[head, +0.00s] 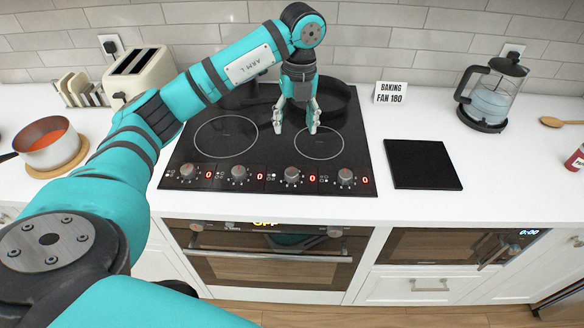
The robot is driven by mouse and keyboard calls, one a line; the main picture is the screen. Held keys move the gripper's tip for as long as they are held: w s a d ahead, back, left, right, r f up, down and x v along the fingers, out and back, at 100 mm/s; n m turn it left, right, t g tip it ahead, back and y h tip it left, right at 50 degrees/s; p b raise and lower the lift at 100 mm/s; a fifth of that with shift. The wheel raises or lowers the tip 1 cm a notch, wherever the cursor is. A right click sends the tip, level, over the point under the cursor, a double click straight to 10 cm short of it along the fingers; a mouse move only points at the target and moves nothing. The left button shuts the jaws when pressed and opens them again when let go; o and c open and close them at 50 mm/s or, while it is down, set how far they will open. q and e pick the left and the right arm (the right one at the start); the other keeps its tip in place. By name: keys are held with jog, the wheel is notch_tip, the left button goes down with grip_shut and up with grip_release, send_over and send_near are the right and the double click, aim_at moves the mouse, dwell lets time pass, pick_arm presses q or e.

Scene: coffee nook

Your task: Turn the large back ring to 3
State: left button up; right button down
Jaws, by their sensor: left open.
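The black cooktop (267,160) has a row of several round knobs along its front edge, including a left knob (187,171), a middle-right knob (291,174) and a right knob (345,176). The red displays beside the knobs read 0. A larger front left ring outline (226,151) and a smaller front right one (322,157) show; the back rings are hidden by dark cookware and my arm. My left gripper (297,128) points down over the cooktop, behind the knobs, open with nothing between its fingers. My right gripper is not in view.
A black pan (336,104) stands at the back of the cooktop. A "BAKING FAN 180" card (391,93), a black slab (423,164) and a glass press (490,98) stand to the right. A toaster (137,76) and a pot (46,145) stand left. An oven (265,268) is below.

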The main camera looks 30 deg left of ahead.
aim_at(292, 171)
pick_arm(q)
jog(key=f+p, duration=0.1)
jog(key=f, duration=0.4)
jog(key=f+p, duration=0.1)
jog(key=f, duration=0.4)
jog(key=f+p, duration=0.1)
jog(key=f, duration=0.4)
jog(key=shift+s+a+f+p, duration=0.2)
jog(key=shift+s+f+p, duration=0.1)
jog(key=shift+f+p, duration=0.1)
jog(key=c, duration=1.2)
